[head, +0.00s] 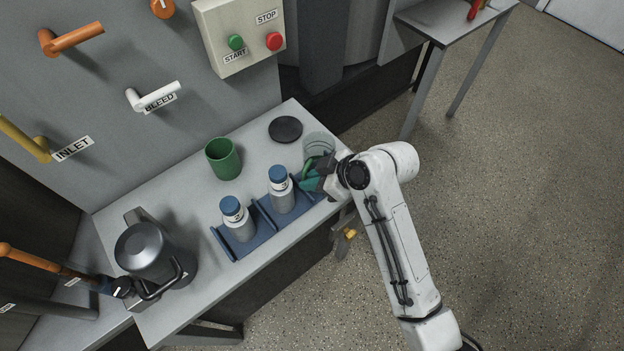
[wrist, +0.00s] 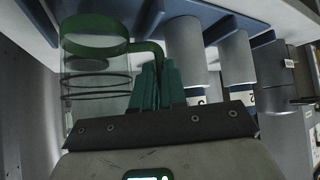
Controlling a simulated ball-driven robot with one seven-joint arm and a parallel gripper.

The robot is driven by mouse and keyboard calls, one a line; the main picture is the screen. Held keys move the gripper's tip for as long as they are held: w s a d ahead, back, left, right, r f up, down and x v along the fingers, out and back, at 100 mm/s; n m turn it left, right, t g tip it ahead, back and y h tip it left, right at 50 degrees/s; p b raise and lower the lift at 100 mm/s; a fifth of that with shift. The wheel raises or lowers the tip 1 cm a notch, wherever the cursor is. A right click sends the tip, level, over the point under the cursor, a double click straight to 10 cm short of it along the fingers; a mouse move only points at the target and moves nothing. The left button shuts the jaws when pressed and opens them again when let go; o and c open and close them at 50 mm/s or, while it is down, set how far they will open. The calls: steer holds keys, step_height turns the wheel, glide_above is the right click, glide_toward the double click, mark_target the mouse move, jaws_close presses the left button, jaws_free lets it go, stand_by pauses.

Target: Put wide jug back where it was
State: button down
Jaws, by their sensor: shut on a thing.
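The wide jug, a clear vessel with dark rings and a green band and handle, is at the table's right end in the head view (head: 318,146). It also shows at the left of the wrist view (wrist: 97,70). My gripper (head: 312,177) reaches in from the right. Its teal fingers (wrist: 158,85) are shut on the jug's green handle, which they partly hide. The jug looks roughly upright. I cannot tell whether its base touches the table.
Two blue-capped bottles (head: 237,217) (head: 281,190) stand in a blue rack (head: 262,214) beside my gripper. A green cup (head: 222,158) and a black disc (head: 285,129) are behind. A grey metal pitcher (head: 147,252) stands left. The table (head: 185,205) has clear room between pitcher and cup.

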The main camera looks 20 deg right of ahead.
steer(key=shift+f, duration=0.3)
steer(key=shift+f, duration=0.3)
steer(key=c, duration=1.2)
jaws_free()
